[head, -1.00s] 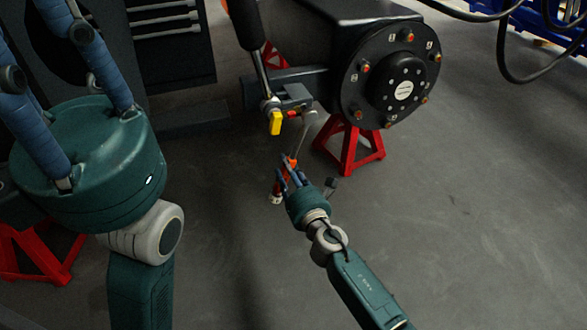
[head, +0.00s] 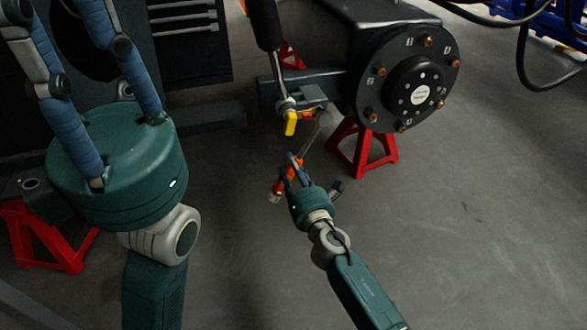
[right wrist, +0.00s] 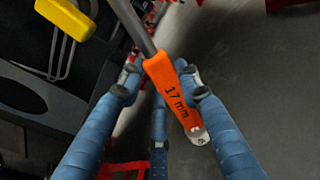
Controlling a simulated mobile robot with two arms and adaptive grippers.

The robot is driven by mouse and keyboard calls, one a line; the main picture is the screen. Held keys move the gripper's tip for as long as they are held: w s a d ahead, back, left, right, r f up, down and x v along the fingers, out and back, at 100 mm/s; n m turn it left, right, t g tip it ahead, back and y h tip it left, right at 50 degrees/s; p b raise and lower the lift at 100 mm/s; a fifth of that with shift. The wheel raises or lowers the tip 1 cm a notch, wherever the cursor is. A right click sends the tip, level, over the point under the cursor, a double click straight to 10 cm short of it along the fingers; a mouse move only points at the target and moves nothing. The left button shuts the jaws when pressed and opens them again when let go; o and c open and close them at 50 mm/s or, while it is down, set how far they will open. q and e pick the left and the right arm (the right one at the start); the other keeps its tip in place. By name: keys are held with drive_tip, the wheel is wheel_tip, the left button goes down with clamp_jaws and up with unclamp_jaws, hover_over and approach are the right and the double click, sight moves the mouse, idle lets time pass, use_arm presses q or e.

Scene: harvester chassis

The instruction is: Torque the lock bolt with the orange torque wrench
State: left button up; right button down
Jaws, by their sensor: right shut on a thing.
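The orange torque wrench (head: 277,189) is in my right gripper (head: 293,168). Its grey shaft slants up toward the grey bracket below the black cylinder; I cannot tell whether its head touches anything. In the right wrist view, the blue fingers of my right gripper (right wrist: 165,84) are closed around the orange handle (right wrist: 176,98), marked "17 mm". The lock bolt cannot be made out clearly; the wrench head is hidden or too small to tell. My left gripper (head: 85,72) is large at the left, empty, its visible fingers spread upward and their tips beyond the frame edge.
A yellow lever (head: 290,123) hangs at the bracket (head: 311,95), close above the wrench. It also shows in the right wrist view (right wrist: 64,17). A black wheel hub (head: 410,80) rests above a red jack stand (head: 362,148). Floor at the right is clear.

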drive_tip(key=p+v, duration=0.1)
drive_tip(key=v, duration=0.9)
drive_tip(key=shift+s+d+f+p, duration=0.25)
drive_tip(key=shift+s+p, duration=0.1)
drive_tip(key=shift+s, duration=0.05)
idle(0.4)
idle(1.2)
